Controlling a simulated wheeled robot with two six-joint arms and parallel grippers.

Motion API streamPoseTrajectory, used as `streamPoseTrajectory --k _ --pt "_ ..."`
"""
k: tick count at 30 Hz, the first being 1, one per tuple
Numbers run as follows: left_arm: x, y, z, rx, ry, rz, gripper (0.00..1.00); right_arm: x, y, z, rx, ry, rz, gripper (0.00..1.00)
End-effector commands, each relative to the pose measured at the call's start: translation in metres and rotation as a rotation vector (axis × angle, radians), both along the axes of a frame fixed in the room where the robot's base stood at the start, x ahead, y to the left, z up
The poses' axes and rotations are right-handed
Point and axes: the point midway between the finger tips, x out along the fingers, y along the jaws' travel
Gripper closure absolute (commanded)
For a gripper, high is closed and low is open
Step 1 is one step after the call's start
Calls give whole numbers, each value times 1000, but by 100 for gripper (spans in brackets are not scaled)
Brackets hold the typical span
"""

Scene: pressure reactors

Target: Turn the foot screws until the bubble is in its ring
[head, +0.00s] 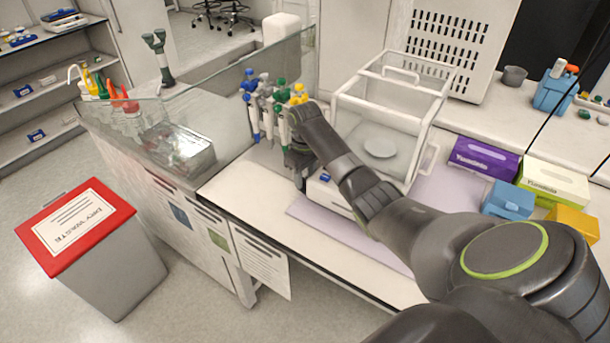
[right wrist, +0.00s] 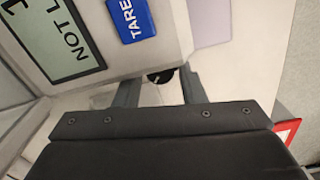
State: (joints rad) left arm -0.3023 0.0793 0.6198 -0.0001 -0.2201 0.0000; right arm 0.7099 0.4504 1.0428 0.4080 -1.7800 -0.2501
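The balance (head: 333,197) stands on the bench, with a clear draft shield (head: 400,75) around its round pan (head: 380,147). In the right wrist view its display (right wrist: 55,38) reads "NOT L…", cut off by the frame edge, beside a blue TARE key (right wrist: 131,18). A dark foot screw (right wrist: 160,75) shows partly under the balance's edge. My right gripper (head: 299,183) points down at the balance's front left corner. In the right wrist view its two fingers (right wrist: 160,88) are apart, with the foot screw between and beyond them. The bubble and its ring are not visible. My left gripper is out of view.
A pipette stand (head: 265,110) with several pipettes is close behind my right gripper. A glass panel (head: 225,85) is to the left. Purple (head: 485,157) and green (head: 553,180) boxes and a blue box (head: 508,200) are right of the balance. A red-lidded waste bin (head: 75,225) stands on the floor.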

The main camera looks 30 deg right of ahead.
Motion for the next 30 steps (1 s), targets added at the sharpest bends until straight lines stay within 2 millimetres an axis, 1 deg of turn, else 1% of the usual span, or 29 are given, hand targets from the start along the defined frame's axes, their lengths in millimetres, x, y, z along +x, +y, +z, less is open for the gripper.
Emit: streamPoseTrajectory --k 8,9,16,19,21,25,30 --pt "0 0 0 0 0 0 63 0 0 -2 0 0 1 63" --pt "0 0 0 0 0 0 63 0 0 -2 0 0 1 65" --pt "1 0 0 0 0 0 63 0 0 -2 0 0 0 95" --pt "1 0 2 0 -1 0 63 0 0 -1 0 0 8 95" --pt "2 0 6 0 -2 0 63 0 0 1 1 1 32 95" --pt "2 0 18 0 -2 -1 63 0 0 2 2 1 123 95" --pt "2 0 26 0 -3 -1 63 0 1 1 1 -1 229 95"
